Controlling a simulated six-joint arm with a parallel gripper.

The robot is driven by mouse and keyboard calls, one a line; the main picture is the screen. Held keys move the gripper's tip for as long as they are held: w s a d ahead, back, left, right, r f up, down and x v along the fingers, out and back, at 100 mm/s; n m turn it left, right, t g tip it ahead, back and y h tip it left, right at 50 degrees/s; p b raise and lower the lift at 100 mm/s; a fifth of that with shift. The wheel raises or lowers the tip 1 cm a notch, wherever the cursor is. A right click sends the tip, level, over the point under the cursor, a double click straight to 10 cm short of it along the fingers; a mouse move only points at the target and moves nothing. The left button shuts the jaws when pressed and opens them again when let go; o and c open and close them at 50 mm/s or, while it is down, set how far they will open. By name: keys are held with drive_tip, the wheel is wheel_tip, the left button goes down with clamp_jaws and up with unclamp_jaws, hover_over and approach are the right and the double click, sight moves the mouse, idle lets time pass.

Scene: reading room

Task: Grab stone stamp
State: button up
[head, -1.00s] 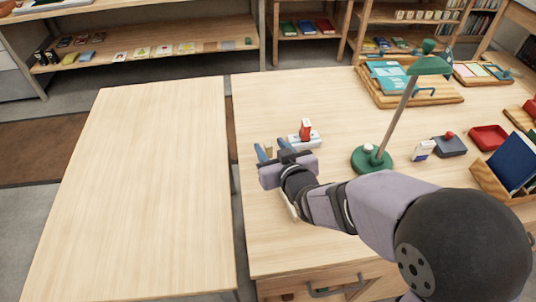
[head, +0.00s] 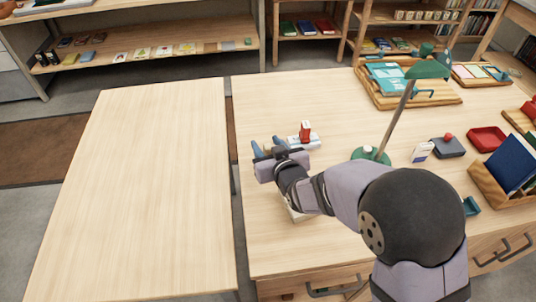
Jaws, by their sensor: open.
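My gripper (head: 268,146) is open above the left part of the right-hand table, its two blue-grey fingers pointing away from me. A small tan piece (head: 267,147) shows between the fingers; it may be the stone stamp, but I cannot tell, nor whether the fingers touch it. Just right of the gripper is a pale flat block (head: 314,143) with a small upright red piece (head: 305,130) on it. A pale object (head: 295,215) is mostly hidden under my arm.
A green lamp (head: 427,68) stands right of the gripper, its base partly behind my arm. The left table (head: 150,180) is bare, with a gap between the tables.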

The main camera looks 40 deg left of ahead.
sight(267, 144)
drive_tip(key=shift+x, duration=1.5)
clamp_jaws()
drive_tip(key=shift+r, duration=0.1)
